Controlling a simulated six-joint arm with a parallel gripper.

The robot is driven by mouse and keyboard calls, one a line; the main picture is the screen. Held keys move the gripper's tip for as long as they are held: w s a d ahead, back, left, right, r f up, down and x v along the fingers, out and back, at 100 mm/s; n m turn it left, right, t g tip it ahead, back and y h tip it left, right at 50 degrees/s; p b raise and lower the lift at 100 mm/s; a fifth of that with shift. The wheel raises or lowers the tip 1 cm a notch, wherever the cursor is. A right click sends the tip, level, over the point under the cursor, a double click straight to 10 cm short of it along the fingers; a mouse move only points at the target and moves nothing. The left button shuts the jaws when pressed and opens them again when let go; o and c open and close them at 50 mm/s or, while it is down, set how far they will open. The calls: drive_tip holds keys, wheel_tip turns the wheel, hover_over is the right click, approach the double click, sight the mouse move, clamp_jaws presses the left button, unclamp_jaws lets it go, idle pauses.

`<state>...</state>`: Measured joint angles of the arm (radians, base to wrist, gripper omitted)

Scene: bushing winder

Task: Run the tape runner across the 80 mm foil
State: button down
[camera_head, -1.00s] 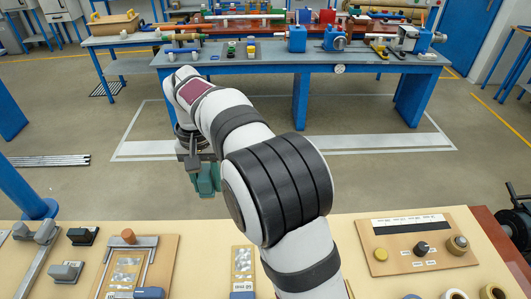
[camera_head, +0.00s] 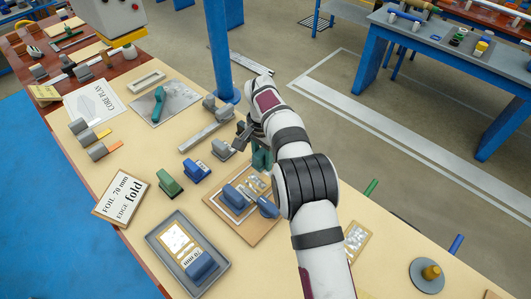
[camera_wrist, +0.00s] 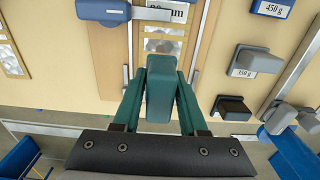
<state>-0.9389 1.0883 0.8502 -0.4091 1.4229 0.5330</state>
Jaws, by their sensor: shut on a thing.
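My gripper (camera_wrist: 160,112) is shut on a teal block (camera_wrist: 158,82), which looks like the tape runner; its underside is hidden. In the head view the teal block (camera_head: 261,160) shows at the far end of a wooden board (camera_head: 216,205), partly behind my arm. The board carries a foil strip (camera_wrist: 163,45) with a label (camera_wrist: 178,12) that seems to read 80 mm. Metal rails flank the strip, and a blue block (camera_wrist: 103,10) sits at its labelled end. The teal block appears above the strip's near end in the wrist view; I cannot tell whether they touch.
In the head view, a grey tray (camera_head: 163,240) with a 70 mm label, a FOIL 70 mm sign (camera_head: 121,198), and green (camera_head: 169,183) and blue (camera_head: 196,172) blocks lie left. Some bare tabletop separates them.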

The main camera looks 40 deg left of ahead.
sight(263, 178)
drive_tip(key=shift+f, duration=1.95)
drive_tip(key=shift+a+f, duration=0.25)
drive_tip(key=shift+f, duration=0.25)
drive_tip(key=shift+a+f, duration=0.2)
drive_tip(key=shift+f, duration=0.3)
drive_tip(key=shift+w+a, duration=0.15)
drive_tip(key=shift+a, duration=0.8)
drive_tip(key=shift+a+r, duration=0.2)
drive_tip(key=shift+a, duration=0.4)
drive_tip(key=shift+d+f, duration=0.2)
drive_tip(key=shift+d, duration=1.9)
drive_tip(key=shift+a+r, duration=0.1)
drive_tip(key=shift+r, duration=3.95)
